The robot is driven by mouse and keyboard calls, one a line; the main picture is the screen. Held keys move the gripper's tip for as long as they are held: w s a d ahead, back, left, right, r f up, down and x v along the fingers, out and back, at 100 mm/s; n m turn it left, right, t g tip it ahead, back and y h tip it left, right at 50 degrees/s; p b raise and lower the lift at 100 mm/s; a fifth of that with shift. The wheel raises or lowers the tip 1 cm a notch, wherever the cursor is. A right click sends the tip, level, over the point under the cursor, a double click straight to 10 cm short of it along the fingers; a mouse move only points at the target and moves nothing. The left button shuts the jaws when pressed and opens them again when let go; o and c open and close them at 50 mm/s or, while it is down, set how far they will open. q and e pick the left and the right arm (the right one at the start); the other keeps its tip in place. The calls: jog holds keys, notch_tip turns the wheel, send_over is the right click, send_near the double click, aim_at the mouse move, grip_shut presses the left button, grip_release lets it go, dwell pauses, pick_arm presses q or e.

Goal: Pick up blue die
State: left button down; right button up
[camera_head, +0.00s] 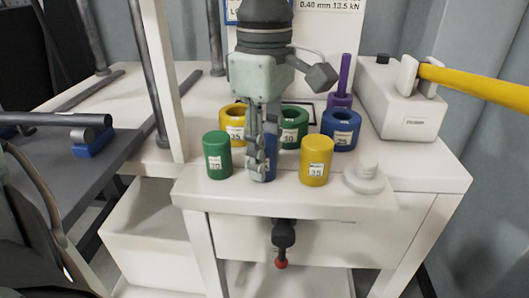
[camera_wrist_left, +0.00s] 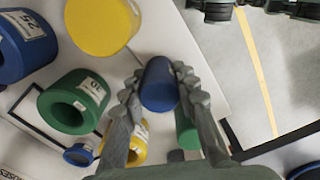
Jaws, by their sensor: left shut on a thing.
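The blue die (camera_wrist_left: 159,84) is a solid blue cylinder between the two fingers of my left gripper in the left wrist view. In the head view only a strip of this blue die (camera_head: 270,158) shows beside the fingers. My left gripper (camera_head: 262,170) points down near the front of the white table and is shut on the blue die. I cannot tell whether the die touches the tabletop. My right gripper is in neither view.
A green die (camera_head: 217,155) stands left and a yellow die (camera_head: 315,161) right of the gripper. Behind are yellow (camera_head: 233,117), green (camera_head: 293,128) and blue (camera_head: 341,127) rings. A white knob (camera_head: 365,178) and a white box (camera_head: 405,105) with a yellow handle (camera_head: 475,84) stand right.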

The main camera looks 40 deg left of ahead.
pick_arm(q)
jog(key=shift+r, duration=0.1)
notch_tip(320, 180, up, 9)
jog(key=shift+r, duration=0.45)
jog(key=shift+s, duration=0.1)
